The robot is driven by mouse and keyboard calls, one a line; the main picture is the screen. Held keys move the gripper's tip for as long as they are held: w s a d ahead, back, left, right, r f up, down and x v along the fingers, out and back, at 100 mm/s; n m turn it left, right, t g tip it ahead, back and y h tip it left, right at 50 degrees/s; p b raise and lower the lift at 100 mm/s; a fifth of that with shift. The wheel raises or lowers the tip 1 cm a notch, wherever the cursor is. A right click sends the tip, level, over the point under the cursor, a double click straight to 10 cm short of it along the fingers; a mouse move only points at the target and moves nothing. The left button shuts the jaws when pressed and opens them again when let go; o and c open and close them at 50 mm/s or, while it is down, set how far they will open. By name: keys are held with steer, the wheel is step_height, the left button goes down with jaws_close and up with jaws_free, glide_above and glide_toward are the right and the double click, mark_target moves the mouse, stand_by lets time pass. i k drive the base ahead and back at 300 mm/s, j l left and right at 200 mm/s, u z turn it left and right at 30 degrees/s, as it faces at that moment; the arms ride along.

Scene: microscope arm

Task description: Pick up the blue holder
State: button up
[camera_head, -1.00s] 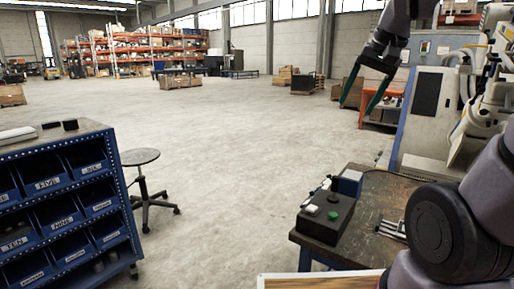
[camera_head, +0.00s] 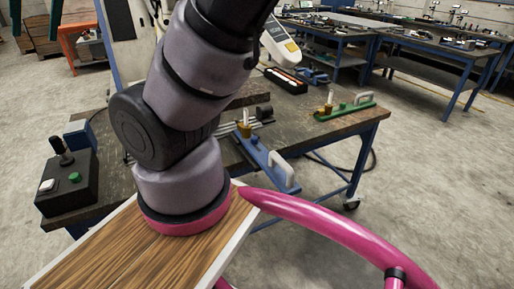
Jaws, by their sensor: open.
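The blue holder (camera_head: 262,158) lies on the dark workbench (camera_head: 225,157) near its front edge, just right of my arm. It is a long blue bar with a pale grip on its near end and a brass-coloured part at its far end.
A similar green holder (camera_head: 345,109) lies further right on the bench. A black control box (camera_head: 66,184) with a joystick and a blue box (camera_head: 79,134) are at the bench's left. A white-and-yellow device (camera_head: 280,42) stands behind. Open floor lies right of the bench.

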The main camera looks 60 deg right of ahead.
mark_target(281, 172)
steer(key=k+z, duration=0.2)
steer(key=z, duration=0.3)
steer(key=k+l+z, duration=0.15)
steer(key=z, duration=0.3)
steer(key=i+j+z, duration=0.1)
steer(key=z, duration=0.25)
steer(key=i+j+z, duration=0.1)
steer(key=z, duration=0.3)
steer(key=j+z, duration=0.35)
steer(key=l+u, duration=0.35)
steer(key=l, duration=1.15)
steer(key=j, duration=0.35)
steer(key=k+j, duration=0.15)
steer(key=j, duration=0.25)
